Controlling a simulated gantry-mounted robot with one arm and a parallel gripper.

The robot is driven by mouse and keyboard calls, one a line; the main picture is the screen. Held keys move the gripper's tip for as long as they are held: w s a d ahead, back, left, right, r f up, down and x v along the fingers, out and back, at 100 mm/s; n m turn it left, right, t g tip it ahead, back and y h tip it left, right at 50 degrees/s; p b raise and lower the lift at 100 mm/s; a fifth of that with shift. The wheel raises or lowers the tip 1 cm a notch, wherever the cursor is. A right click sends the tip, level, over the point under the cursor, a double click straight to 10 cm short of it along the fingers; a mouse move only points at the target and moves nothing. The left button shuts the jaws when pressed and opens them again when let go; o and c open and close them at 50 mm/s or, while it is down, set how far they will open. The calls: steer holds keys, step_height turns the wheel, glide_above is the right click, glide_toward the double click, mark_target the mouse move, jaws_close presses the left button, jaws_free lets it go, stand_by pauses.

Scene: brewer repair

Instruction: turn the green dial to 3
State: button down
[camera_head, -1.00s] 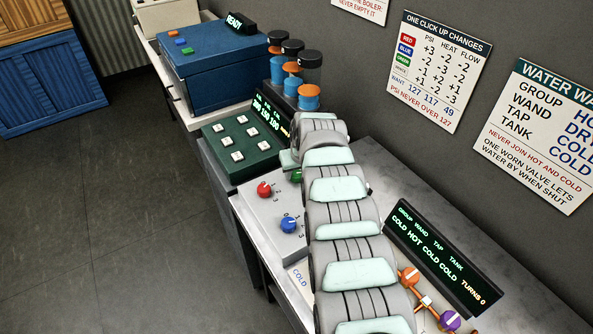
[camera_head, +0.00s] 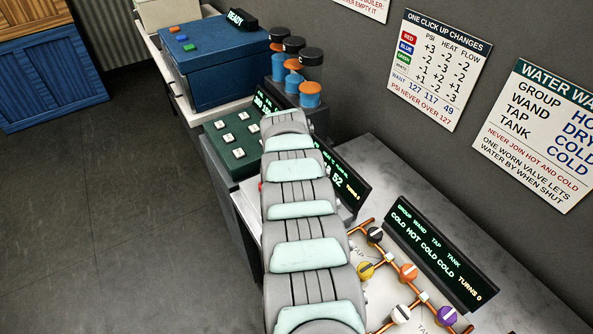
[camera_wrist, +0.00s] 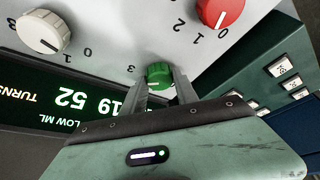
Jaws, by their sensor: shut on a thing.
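The green dial (camera_wrist: 158,73) shows near the middle of the wrist view, on a pale panel (camera_wrist: 110,35). My gripper (camera_wrist: 160,78) has one finger on each side of it and is shut on it. The fingers cover part of the dial, and I cannot read its pointer. In the head view my arm hides the green dial and my fingertips.
A white dial (camera_wrist: 44,31) and a red dial (camera_wrist: 220,10) sit near the green dial. A dark display (camera_wrist: 70,98) and a green box with white buttons (camera_head: 232,138) flank the panel. Copper pipes with coloured valves (camera_head: 408,271) lie to the right. A chart (camera_head: 439,70) hangs on the wall.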

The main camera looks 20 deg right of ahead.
steer(key=shift+m+b, duration=0.7)
steer(key=shift+b, duration=1.25)
steer(key=shift+f, duration=0.15)
steer(key=shift+b, duration=0.35)
steer(key=shift+a, duration=0.1)
steer(key=shift+r+m+h+b, duration=0.2)
steer(key=shift+m+h+b, duration=0.25)
steer(key=shift+b, duration=1.15)
steer(key=c, duration=0.9)
jaws_free()
steer(key=shift+c, duration=0.2)
